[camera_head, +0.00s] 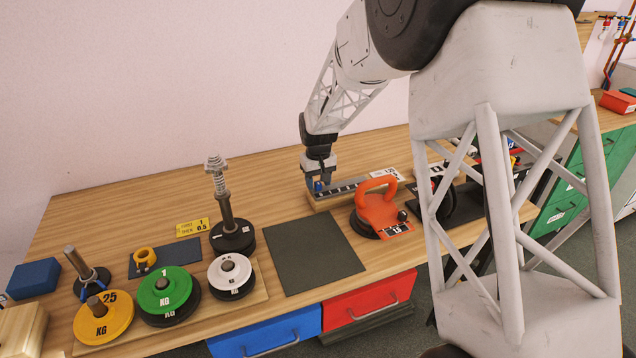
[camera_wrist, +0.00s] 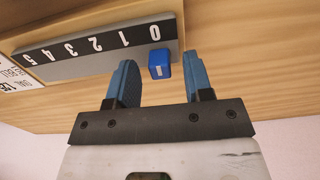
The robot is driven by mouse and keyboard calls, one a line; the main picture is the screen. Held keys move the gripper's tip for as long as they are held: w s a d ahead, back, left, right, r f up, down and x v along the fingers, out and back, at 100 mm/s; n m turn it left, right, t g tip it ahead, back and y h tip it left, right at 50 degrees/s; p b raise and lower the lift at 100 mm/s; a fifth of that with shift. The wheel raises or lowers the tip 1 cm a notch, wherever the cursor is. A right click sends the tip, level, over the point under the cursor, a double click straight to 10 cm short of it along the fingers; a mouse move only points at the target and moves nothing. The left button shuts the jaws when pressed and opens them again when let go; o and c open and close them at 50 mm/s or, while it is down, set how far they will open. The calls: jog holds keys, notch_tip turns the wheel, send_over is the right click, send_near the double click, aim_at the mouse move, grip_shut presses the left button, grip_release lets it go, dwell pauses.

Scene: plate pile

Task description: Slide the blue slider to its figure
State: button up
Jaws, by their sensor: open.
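The blue slider (camera_wrist: 159,63) sits on a dark scale (camera_wrist: 95,50) marked 0 to 5, beside the 0 end. In the head view the slider (camera_head: 318,187) is at the left end of the scale's wooden base (camera_head: 342,198). My gripper (camera_wrist: 160,62) is open, its two blue fingers on either side of the slider with a visible gap on each side. In the head view my gripper (camera_head: 318,178) reaches down over that end. A white card (camera_wrist: 14,78) lies past the 5 end, partly cut off; its figure cannot be read surely.
An orange-handled lifter (camera_head: 378,210) stands just in front of the scale. A dark mat (camera_head: 312,262) is bare. Weight plates (camera_head: 165,290), a spring post (camera_head: 225,200) and a blue block (camera_head: 34,278) stand to the left. The wood behind the scale is clear.

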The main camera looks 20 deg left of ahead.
aim_at(336, 185)
jog(key=shift+f, duration=0.35)
grip_shut()
jog(key=shift+w+d, duration=2.1)
jog(key=shift+d, duration=0.05)
grip_release()
jog(key=shift+r, duration=0.15)
notch_tip(336, 185, up, 8)
jog(key=shift+f, duration=0.2)
